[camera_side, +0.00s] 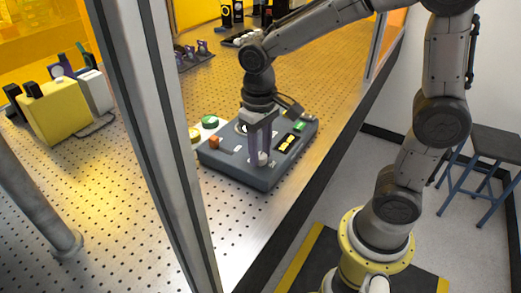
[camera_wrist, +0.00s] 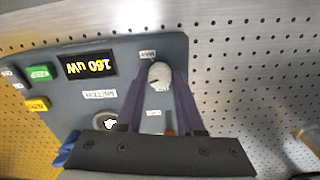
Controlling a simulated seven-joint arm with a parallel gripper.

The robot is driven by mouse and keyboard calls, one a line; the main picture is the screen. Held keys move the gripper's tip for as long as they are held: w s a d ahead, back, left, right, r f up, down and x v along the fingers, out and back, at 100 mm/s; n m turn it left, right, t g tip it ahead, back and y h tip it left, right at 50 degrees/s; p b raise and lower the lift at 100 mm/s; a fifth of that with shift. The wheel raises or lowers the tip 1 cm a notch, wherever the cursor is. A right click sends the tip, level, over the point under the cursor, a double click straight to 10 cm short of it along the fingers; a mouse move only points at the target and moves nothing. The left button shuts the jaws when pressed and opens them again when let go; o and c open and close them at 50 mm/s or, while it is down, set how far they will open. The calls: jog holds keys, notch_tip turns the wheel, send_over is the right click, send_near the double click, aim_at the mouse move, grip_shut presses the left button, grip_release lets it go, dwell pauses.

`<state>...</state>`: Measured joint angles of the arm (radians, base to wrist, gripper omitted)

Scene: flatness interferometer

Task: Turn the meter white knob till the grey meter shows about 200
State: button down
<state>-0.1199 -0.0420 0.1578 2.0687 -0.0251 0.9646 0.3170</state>
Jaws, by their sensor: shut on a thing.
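The white knob (camera_wrist: 159,75) sits on the grey meter box (camera_wrist: 165,46), near its edge in the wrist view. My gripper (camera_wrist: 159,82) is shut on the white knob, with one purple-grey finger on each side of it. In the side view my gripper (camera_side: 261,152) reaches straight down onto the box, and the white knob (camera_side: 262,158) shows between the fingertips. The meter's display (camera_wrist: 89,65) is upside down in the wrist view and reads 160 uW in yellow digits. In the side view the display (camera_side: 286,143) is too small to read.
An orange button (camera_side: 214,141) shows in the side view. A metal post (camera_side: 160,140) stands in front of the perforated table.

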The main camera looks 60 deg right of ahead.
jog(key=shift+r+m, duration=0.1)
jog(key=shift+m, duration=1.1)
jog(key=c, duration=0.5)
grip_release()
notch_tip(320, 180, up, 14)
jog(key=shift+a+f, duration=0.1)
